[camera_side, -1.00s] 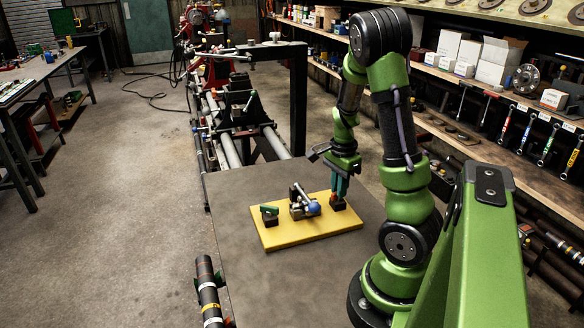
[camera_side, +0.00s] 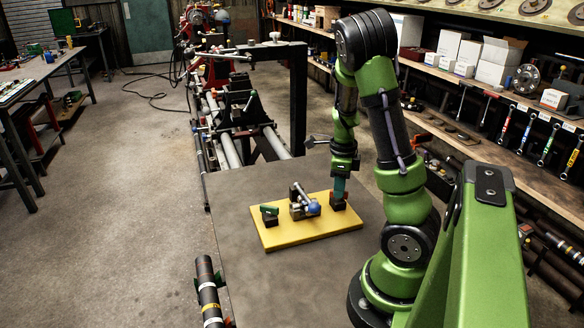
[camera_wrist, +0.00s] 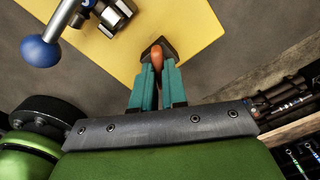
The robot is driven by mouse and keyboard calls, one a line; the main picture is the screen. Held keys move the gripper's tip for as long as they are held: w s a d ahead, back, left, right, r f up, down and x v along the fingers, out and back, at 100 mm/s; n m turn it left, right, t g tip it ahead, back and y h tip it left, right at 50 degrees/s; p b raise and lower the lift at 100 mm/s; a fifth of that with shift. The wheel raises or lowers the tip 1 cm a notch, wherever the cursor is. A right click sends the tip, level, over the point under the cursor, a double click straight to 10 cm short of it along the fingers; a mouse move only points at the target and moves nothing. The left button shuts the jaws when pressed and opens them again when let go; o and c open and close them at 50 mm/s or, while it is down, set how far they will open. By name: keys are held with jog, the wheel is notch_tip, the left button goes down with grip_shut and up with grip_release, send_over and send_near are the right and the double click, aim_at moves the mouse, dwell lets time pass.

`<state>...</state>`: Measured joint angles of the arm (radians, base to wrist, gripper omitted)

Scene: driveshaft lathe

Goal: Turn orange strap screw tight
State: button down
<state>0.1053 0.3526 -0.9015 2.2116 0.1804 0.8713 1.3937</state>
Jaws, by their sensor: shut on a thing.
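The orange strap screw (camera_wrist: 157,57) stands on a dark block at the right end of the yellow board; in the side view only a little orange shows at the block (camera_side: 338,203). My gripper (camera_wrist: 157,68) points down over it, its teal fingers shut on the orange screw head. The gripper also shows in the side view (camera_side: 339,193). The fingers hide part of the screw, so how deep it sits cannot be told.
The yellow board (camera_side: 280,238) lies on a grey table. A metal clamp with a blue ball handle (camera_side: 313,207) stands mid-board, left of my gripper. A green-topped dark block (camera_side: 270,215) is at the left end. The table in front is clear.

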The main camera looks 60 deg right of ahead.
jog(key=shift+m, duration=0.3)
dwell(0.4)
jog(key=c, duration=1.2)
grip_release()
jog(key=shift+o, duration=0.2)
notch_tip(320, 180, up, 17)
